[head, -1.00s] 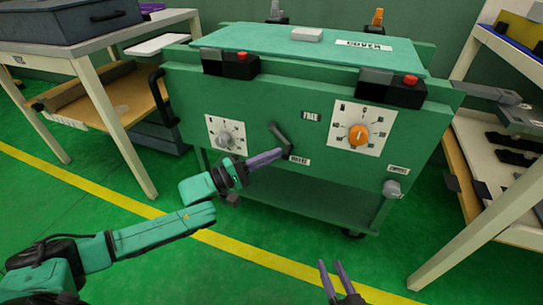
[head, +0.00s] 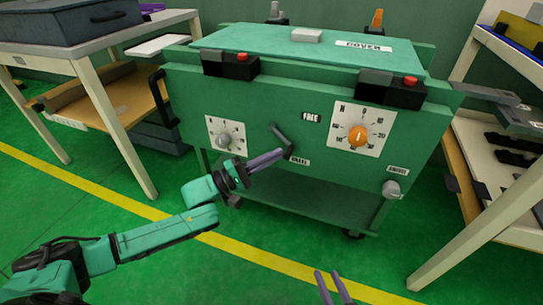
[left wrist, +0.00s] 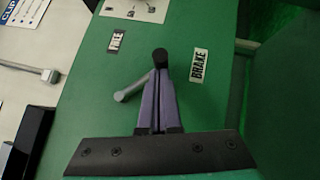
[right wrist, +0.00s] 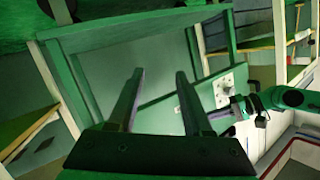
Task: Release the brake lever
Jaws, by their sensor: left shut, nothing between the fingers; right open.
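The brake lever (head: 281,136) is a grey bar with a dark knob on the front of the green cart. It slants down and right from its pivot, its knob end by the BRAKE label (head: 299,161). The FREE label (head: 311,117) is above and to the right. My left gripper (head: 282,153) is shut and empty, tips at the knob. In the left wrist view the lever's black knob (left wrist: 160,54) is just beyond the shut fingertips (left wrist: 160,72); contact cannot be told. My right gripper (head: 327,273) is open and empty, low in front of the cart.
The cart front also has a white dial (head: 224,134), an orange dial (head: 358,135) and a grey knob (head: 392,188). Red-buttoned clips (head: 232,63) sit on its top edge. Tables stand left (head: 88,45) and right (head: 484,190). The floor before the cart is clear.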

